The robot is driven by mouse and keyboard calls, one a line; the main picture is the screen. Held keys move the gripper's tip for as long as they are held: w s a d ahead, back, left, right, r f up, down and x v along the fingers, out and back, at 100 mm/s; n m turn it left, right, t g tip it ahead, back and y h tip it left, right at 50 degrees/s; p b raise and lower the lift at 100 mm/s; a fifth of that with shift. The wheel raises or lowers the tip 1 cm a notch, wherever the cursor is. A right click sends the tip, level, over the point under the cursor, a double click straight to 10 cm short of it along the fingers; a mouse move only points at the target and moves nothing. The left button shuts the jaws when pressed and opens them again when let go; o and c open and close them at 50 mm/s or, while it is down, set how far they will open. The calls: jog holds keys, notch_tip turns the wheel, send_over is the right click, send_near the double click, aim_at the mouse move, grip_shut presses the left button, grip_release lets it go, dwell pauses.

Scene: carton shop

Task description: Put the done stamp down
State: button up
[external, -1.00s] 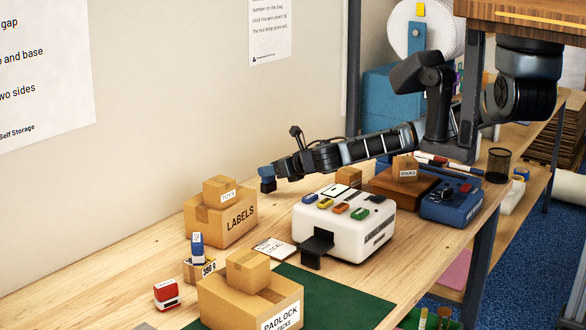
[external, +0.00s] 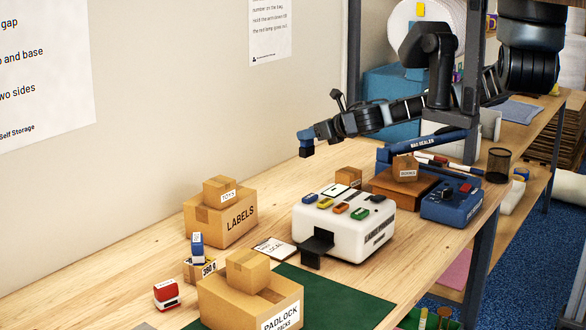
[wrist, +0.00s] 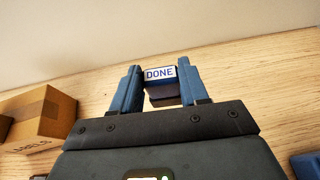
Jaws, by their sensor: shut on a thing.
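The done stamp (wrist: 160,74) is between the two blue fingers of my gripper (wrist: 160,88) in the wrist view, its white label reading DONE facing the camera. In the external view my gripper (external: 308,138) holds the stamp (external: 306,151), a small dark block, in the air above the back of the wooden table (external: 262,160). It is apart from the tabletop and near the wall. My gripper is shut on it.
The LABELS carton (external: 225,222), with a TOYS box (external: 219,190) on top, stands to the left. The white machine with coloured buttons (external: 343,227) stands in front. A small carton (external: 349,178) is right of bare tabletop along the wall. A red stamp (external: 166,295) stands at front left.

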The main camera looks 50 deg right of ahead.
jog(key=s+a+b, duration=0.2)
jog(key=s+b, duration=0.4)
jog(key=s, duration=1.5)
jog(key=shift+y, duration=0.4)
jog(key=shift+s+d+f+b, duration=0.1)
jog(key=shift+s+f+b, duration=0.05)
jog(key=shift+f+b, duration=2.25)
jog(key=shift+s+d+f+b, duration=0.15)
jog(key=shift+f+b, duration=1.5)
jog(key=shift+f, duration=1.3)
jog(key=shift+a, duration=0.15)
jog(key=shift+f, duration=0.2)
jog(key=o, duration=1.1)
jog(key=shift+c, duration=0.2)
jog(key=shift+r, duration=0.15)
